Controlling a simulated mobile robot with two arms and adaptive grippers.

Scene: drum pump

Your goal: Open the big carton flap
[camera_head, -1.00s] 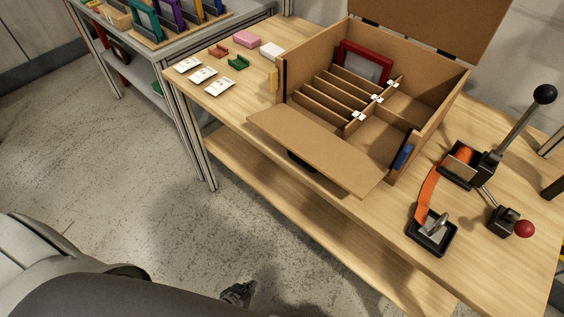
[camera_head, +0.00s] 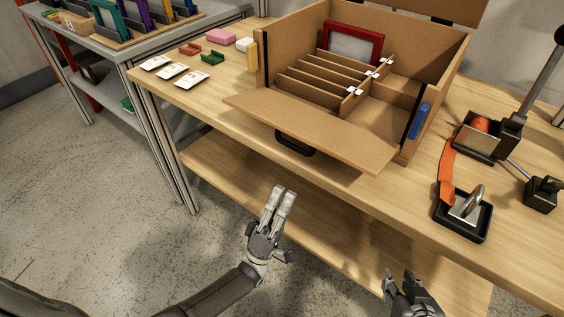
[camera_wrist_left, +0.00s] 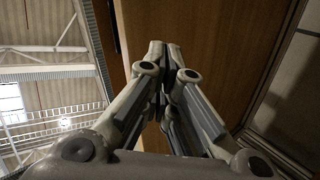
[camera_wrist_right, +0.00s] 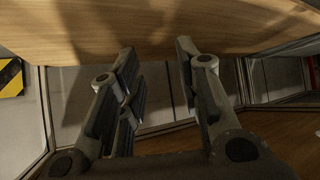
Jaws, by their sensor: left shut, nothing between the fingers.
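The brown carton (camera_head: 296,38) stands on the wooden table with its top open. Its wide front flap (camera_head: 312,130) is folded outward and sticks out towards me past the table's front edge. Another large flap (camera_head: 440,9) stands up at the back, cut off by the picture's top. My left gripper (camera_head: 284,190) is in front of the table, lower in the picture than the front flap and apart from it. Its fingers are together and empty, as the left wrist view (camera_wrist_left: 165,48) shows. My right gripper (camera_head: 402,280) is at the bottom, its fingers apart and empty in the right wrist view (camera_wrist_right: 155,50).
Dividers (camera_head: 322,84) and a red frame (camera_head: 352,45) are inside the carton. A black handle (camera_head: 294,143) shows under the front flap. A strapping tool (camera_head: 487,135) with an orange strap stands right. White cards (camera_head: 173,71) lie left. A lower shelf (camera_head: 235,170) runs underneath.

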